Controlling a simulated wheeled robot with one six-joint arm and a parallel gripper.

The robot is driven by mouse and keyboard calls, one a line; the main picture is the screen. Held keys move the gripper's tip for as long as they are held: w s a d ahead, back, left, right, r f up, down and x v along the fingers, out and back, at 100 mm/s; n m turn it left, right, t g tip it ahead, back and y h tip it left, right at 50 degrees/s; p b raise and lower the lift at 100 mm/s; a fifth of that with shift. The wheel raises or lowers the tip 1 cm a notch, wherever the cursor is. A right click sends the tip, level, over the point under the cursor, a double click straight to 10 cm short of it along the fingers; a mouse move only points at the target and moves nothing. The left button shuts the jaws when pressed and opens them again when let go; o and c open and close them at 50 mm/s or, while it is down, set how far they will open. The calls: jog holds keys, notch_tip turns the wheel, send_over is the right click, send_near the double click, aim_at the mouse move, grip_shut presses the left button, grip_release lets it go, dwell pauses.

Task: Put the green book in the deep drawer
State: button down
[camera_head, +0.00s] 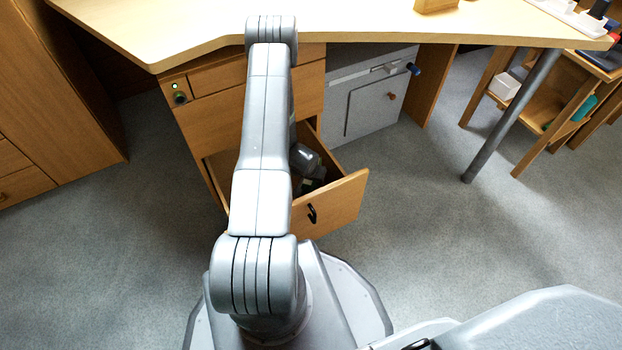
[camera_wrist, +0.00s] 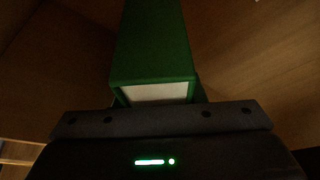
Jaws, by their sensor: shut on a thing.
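The green book (camera_wrist: 152,45) shows in the wrist view, with its cover and a strip of pale page edges facing the camera. My gripper (camera_wrist: 158,102) is shut on the book. Brown wooden surfaces surround the book in that view. In the head view the deep drawer (camera_head: 338,207) is the pulled-out lower drawer under the desk, with a black handle on its front. My arm reaches over and into the drawer. The wrist (camera_head: 305,158) shows at the drawer's opening. The book and the fingertips are hidden in the head view, and I cannot tell whether the book touches the drawer's bottom.
A grey cabinet (camera_head: 375,100) stands right of the drawer unit. A metal desk leg (camera_head: 510,115) and a wooden shelf (camera_head: 555,100) are farther right. A wooden cabinet (camera_head: 60,90) stands at left. The floor (camera_head: 430,220) right of the drawer is clear.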

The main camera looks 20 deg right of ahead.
jog(key=shift+r, duration=0.1)
jog(key=shift+f, duration=0.2)
jog(key=c, duration=0.9)
grip_release()
jog(key=p+v, duration=0.3)
jog(key=v, duration=0.9)
jog(key=shift+r, duration=0.2)
